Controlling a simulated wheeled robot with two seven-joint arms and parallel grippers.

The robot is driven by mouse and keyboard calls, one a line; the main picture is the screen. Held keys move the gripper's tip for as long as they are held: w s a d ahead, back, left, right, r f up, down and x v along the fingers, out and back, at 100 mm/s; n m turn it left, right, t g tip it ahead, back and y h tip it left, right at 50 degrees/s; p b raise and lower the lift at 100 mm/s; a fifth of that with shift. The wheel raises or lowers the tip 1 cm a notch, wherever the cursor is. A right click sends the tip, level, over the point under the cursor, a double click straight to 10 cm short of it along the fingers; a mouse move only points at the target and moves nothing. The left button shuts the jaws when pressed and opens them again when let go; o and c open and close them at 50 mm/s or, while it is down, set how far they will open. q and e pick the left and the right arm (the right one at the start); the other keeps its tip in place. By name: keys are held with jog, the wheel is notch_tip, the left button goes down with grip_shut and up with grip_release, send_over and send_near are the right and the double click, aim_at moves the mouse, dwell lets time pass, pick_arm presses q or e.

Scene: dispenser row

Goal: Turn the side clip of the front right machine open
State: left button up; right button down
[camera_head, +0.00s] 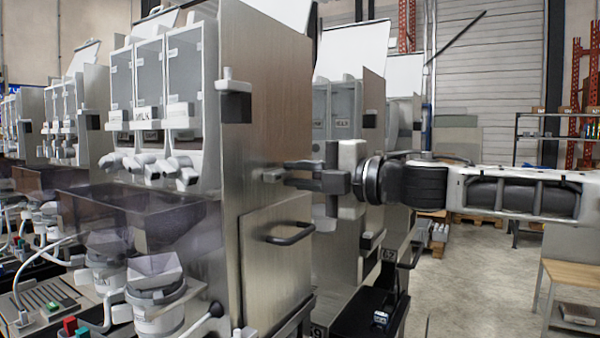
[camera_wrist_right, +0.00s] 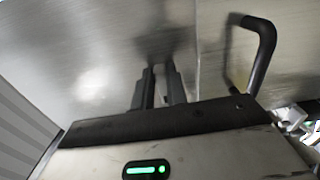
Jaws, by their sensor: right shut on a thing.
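The front right machine (camera_head: 262,95) is a tall steel dispenser with canisters on its front; its side wall faces right. A small light grey side clip (camera_head: 271,175) shows on that side wall, just left of my fingertips. My right gripper (camera_head: 292,174) reaches in from the right, level with the wall, and is shut on the side clip. In the right wrist view the two dark fingers (camera_wrist_right: 160,88) point at the brushed steel wall, close together. The clip is hidden there, so its turn angle cannot be told. My left gripper is not in view.
A black bar handle (camera_head: 290,235) sticks out from a lower side panel, below my gripper; it also shows in the right wrist view (camera_wrist_right: 262,50). Another clip (camera_head: 234,86) sits higher on the machine's front edge. A second machine (camera_head: 340,120) stands behind. Open floor (camera_head: 470,290) lies right.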

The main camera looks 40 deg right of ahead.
jog(key=shift+m, duration=0.3)
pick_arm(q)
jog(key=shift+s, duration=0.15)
pick_arm(e)
jog(key=c, duration=1.4)
grip_release()
